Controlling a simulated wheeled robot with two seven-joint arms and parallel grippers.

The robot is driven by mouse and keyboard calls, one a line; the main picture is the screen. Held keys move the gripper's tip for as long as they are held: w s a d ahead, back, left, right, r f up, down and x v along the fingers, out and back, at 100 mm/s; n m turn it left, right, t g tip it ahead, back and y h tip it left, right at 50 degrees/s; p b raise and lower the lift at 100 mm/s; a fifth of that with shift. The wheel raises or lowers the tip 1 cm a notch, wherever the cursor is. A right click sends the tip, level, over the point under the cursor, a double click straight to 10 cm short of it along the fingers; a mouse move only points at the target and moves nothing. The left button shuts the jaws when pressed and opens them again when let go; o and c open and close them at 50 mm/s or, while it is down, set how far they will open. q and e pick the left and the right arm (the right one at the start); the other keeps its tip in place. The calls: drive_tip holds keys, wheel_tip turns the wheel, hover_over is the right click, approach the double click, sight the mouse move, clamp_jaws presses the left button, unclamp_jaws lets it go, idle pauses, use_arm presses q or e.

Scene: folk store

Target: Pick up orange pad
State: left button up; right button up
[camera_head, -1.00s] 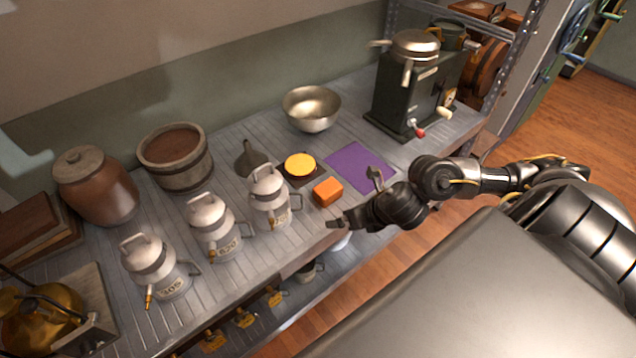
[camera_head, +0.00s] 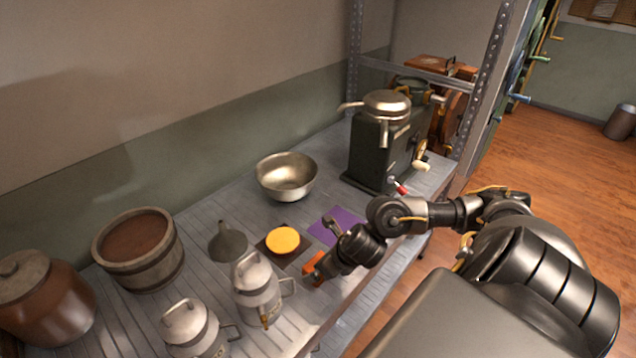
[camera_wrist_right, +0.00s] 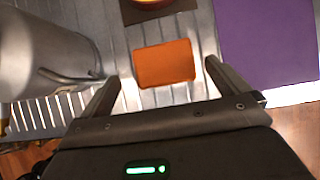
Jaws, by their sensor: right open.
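The orange pad (camera_wrist_right: 165,63) is a small block lying on the ribbed metal shelf. In the wrist view it sits ahead of and between the two fingers of my right gripper (camera_wrist_right: 160,82), which is open and empty. In the head view the orange pad (camera_head: 312,268) is partly hidden behind my right gripper (camera_head: 325,266). I cannot tell the height of the fingers above the shelf. My left gripper is not in view.
A metal can (camera_head: 257,291) stands close left of the pad. A yellow disc (camera_head: 283,240) on a dark square and a purple mat (camera_head: 338,224) lie near it. A metal bowl (camera_head: 287,177) and a dark machine (camera_head: 372,155) stand farther back.

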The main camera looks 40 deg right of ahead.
drive_tip(key=shift+w+f, duration=0.25)
drive_tip(key=shift+f, duration=0.15)
drive_tip(key=x, duration=0.5)
drive_tip(key=shift+w+d+b, duration=0.1)
drive_tip(key=shift+d+b, duration=0.1)
drive_tip(key=shift+b, duration=0.15)
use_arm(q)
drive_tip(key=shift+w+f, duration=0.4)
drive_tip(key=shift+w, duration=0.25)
use_arm(e)
drive_tip(key=c, duration=1)
drive_tip(key=shift+r, duration=0.15)
wheel_tip(320, 180, up, 10)
drive_tip(key=p, duration=0.3)
drive_tip(key=shift+p, duration=0.35)
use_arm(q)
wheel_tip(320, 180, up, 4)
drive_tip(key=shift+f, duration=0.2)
